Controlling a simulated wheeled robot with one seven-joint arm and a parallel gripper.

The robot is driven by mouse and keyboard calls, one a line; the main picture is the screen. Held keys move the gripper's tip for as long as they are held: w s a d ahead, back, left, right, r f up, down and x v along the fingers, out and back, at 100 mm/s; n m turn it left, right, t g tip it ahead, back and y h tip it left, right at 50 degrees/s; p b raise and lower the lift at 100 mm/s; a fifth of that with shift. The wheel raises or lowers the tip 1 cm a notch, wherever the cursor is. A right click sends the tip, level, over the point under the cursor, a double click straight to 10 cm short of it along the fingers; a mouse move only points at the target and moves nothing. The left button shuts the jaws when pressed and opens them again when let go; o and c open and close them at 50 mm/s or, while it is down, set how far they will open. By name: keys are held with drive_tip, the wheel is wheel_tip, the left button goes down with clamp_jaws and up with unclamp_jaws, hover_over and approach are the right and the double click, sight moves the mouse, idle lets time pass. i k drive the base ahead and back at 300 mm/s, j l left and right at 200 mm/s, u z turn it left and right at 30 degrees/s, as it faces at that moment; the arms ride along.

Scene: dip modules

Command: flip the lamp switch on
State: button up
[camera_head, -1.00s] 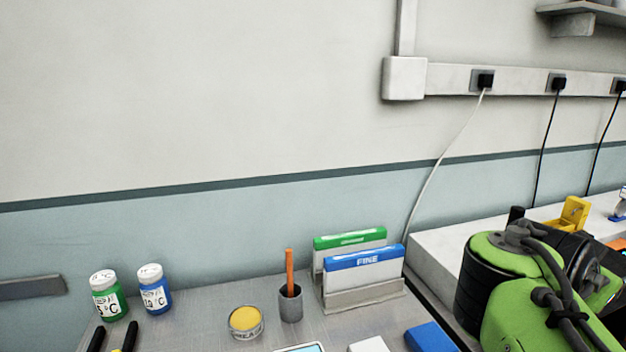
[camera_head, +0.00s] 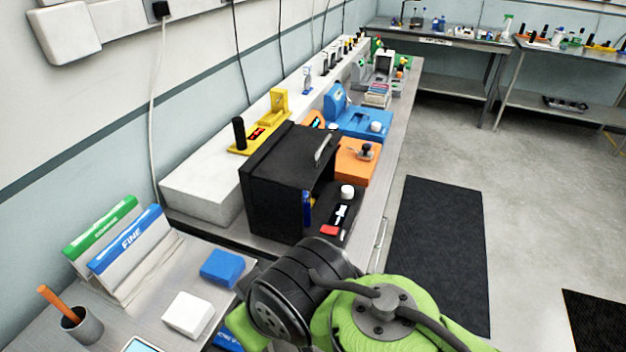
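I cannot clearly make out a lamp or its switch. A thin, dark, arched object (camera_head: 408,12) stands on the far table; it may be a lamp, but it is too small to tell. The nearer black machine (camera_head: 272,185) has a front panel with a white knob (camera_head: 347,191), a small black-and-white part (camera_head: 341,213) and a red part (camera_head: 329,230). I cannot tell whether any of these is the lamp switch. Green and black links of my arm fill the bottom middle; my gripper's fingers are out of view.
The side bench (camera_head: 397,119) carries a blue device (camera_head: 365,122), an orange device (camera_head: 357,166) and a yellow stand (camera_head: 277,106). The near bench holds file boxes (camera_head: 128,240), a blue block (camera_head: 222,268) and a white block (camera_head: 188,314). Dark mats (camera_head: 440,250) lie on open floor to the right.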

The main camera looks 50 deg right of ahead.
sight(325, 230)
drive_tip(key=z, duration=1.25)
